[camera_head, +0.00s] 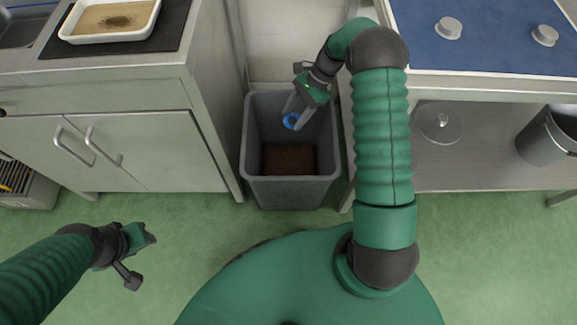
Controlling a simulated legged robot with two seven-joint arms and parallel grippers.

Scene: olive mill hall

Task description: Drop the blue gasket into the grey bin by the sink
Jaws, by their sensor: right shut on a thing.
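The bin stands on the floor between the sink cabinet and the blue-topped table. Its bottom holds something dark brown. Whether the gasket is above or below the rim is hard to tell. My left gripper (143,258) hangs over the floor at the lower left, away from the bin; its finger opening is not clear.
The sink (25,30) and a white tray (110,36) on a dark mat are on the steel cabinet (150,135) at left. A table with a blue top (490,50) stands at right, with a metal bucket (545,138) on its lower shelf. Green floor lies clear in front.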

